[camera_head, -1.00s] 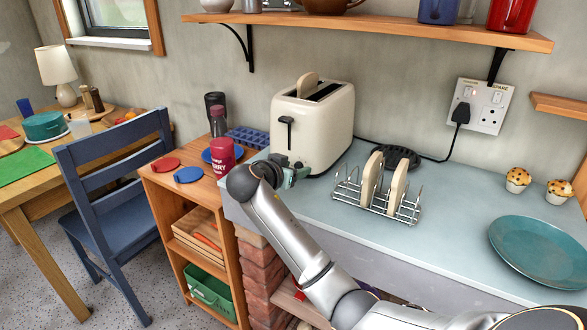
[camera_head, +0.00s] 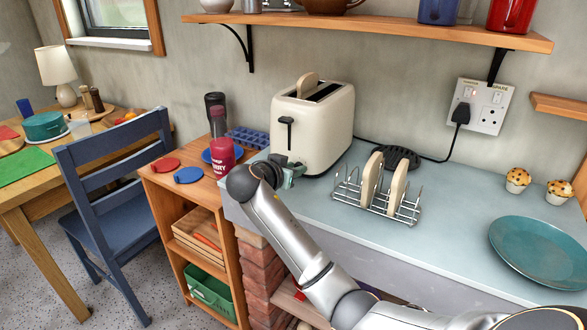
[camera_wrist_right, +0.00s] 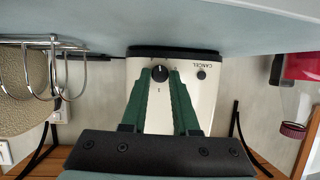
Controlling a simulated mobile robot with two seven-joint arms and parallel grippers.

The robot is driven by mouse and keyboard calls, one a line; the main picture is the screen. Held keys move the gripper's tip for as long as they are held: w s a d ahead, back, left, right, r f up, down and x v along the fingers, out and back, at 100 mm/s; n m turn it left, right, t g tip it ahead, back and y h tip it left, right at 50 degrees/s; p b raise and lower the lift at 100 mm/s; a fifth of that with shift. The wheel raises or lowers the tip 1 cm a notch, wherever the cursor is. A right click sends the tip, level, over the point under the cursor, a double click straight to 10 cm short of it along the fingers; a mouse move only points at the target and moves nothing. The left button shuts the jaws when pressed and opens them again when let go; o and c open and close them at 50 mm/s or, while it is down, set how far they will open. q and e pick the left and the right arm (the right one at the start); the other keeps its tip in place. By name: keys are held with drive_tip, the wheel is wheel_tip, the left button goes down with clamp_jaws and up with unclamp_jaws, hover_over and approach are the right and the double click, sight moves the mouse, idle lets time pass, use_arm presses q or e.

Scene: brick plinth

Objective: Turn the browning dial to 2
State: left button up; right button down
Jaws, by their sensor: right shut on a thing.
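The cream toaster (camera_head: 318,128) stands on the blue-grey worktop with a slice of bread (camera_head: 308,84) showing in its top slot. Its front face is upside down in the right wrist view, with the black browning dial (camera_wrist_right: 160,73) and a cancel button (camera_wrist_right: 201,74). The dial's pale pointer mark faces up in that picture; the number it meets is too small to read surely. My right gripper (camera_head: 290,172), with green fingers in the wrist view (camera_wrist_right: 160,80), is shut on the dial. In the head view it hides the dial. My left gripper is not in view.
A wire toast rack (camera_head: 378,203) with two slices stands right of the toaster. A teal plate (camera_head: 540,250) and two muffins (camera_head: 518,180) are farther right. A red bottle (camera_head: 222,157) stands on the wooden unit at left. The worktop between rack and plate is clear.

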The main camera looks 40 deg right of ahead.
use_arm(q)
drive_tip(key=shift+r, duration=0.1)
use_arm(e)
drive_tip(key=shift+r+p, duration=0.15)
drive_tip(key=shift+p, duration=0.5)
drive_tip(key=shift+a+n+g+p, duration=0.1)
drive_tip(key=shift+n+g+p, duration=0.3)
drive_tip(key=shift+n+p, duration=0.3)
drive_tip(key=shift+w+r+p, duration=0.1)
drive_tip(key=shift+p, duration=0.4)
drive_tip(key=shift+w+n+g+h+p, duration=0.1)
drive_tip(key=shift+n+g+h+p, duration=0.3)
drive_tip(key=shift+n+g+p, duration=0.4)
drive_tip(key=shift+w+f+n+p, duration=0.1)
drive_tip(key=shift+f+n+p, duration=0.1)
drive_tip(key=shift+n+p, duration=0.35)
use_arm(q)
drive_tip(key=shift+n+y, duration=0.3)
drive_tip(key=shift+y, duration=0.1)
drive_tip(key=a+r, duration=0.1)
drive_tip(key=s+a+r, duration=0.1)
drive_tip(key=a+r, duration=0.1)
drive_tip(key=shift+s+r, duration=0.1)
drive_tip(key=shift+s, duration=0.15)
use_arm(e)
drive_tip(key=shift+n+g, duration=0.25)
drive_tip(key=shift+g, duration=0.15)
drive_tip(key=shift+h, duration=0.3)
